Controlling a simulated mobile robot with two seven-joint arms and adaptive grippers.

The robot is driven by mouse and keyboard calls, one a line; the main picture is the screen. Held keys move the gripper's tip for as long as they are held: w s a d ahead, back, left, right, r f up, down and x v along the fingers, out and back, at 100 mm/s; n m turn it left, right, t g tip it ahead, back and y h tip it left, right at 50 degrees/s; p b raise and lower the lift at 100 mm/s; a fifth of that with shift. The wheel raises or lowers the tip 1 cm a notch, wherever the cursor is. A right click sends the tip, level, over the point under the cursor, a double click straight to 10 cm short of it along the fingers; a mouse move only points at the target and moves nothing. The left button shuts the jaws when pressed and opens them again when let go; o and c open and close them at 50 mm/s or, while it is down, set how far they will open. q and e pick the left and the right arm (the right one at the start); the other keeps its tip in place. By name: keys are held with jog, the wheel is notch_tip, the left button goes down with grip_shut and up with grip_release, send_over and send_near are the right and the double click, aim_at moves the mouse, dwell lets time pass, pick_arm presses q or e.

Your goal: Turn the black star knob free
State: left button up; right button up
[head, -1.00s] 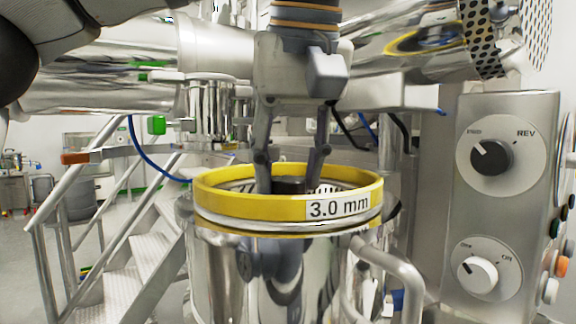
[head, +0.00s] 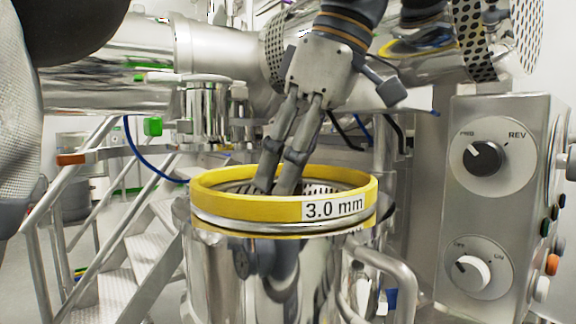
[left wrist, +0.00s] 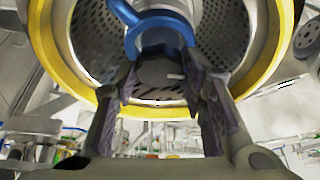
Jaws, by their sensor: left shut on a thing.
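The black star knob (left wrist: 160,72) shows in the left wrist view, between the fingertips of my left gripper (left wrist: 160,88). A blue curved part (left wrist: 152,27) sits just beyond the knob, in front of a perforated metal screen (left wrist: 215,50). In the head view my left gripper (head: 276,186) reaches down, tilted, inside the yellow ring (head: 250,206) marked 3.0 mm. It is shut on the knob. In the head view the fingers and ring rim hide the knob. My right gripper is not in view.
The ring tops a shiny steel housing (head: 230,275) with a bent handle (head: 390,275) at its right. A control box (head: 485,220) with two dials stands to the right. Metal stairs (head: 135,260) and railings stand at the left.

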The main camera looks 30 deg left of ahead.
pick_arm(q)
jog(key=shift+w+n+g, duration=0.1)
jog(key=shift+n+g, duration=0.4)
jog(key=shift+n, duration=1.1)
jog(key=o, duration=1.2)
jog(key=shift+c, duration=0.2)
